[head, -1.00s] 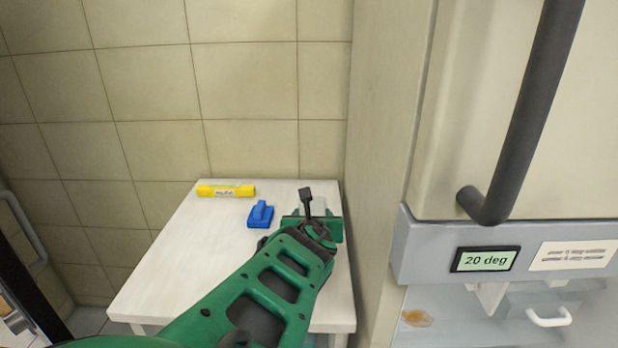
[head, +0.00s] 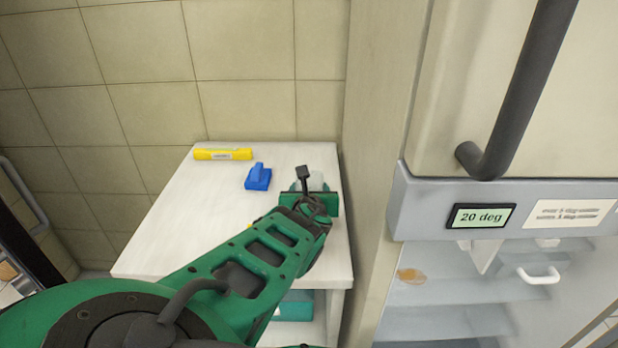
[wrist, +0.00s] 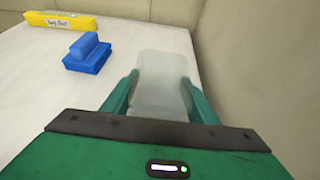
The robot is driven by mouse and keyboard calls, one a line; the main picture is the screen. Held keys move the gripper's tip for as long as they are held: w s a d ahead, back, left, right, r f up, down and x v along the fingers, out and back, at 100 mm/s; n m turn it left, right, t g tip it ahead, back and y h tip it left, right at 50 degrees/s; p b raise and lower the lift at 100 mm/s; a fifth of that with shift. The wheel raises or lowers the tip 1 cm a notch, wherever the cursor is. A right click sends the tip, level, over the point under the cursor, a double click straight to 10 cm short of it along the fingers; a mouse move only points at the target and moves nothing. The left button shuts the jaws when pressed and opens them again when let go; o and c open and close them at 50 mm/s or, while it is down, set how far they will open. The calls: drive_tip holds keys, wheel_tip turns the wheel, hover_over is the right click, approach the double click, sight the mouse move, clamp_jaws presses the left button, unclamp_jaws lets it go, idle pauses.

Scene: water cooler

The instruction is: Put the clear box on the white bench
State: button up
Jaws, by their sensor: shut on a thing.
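The clear box (wrist: 162,85) is a translucent, whitish block between the two green fingers of my gripper (wrist: 160,100) in the wrist view. The fingers are shut on its sides. In the head view the box (head: 315,181) shows only in part behind my gripper (head: 312,195). The white bench (head: 190,225) stands against the tiled wall, and the box is over its right part. I cannot tell whether the box touches the bench top.
A blue block-shaped object (head: 258,177) and a yellow box (head: 223,154) lie on the bench, left of my gripper. A beige wall panel (head: 375,130) rises close on the right. The open cooler (head: 480,300) is further right. The bench's front left is clear.

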drive_tip(key=shift+f, duration=0.45)
drive_tip(key=o, duration=1.2)
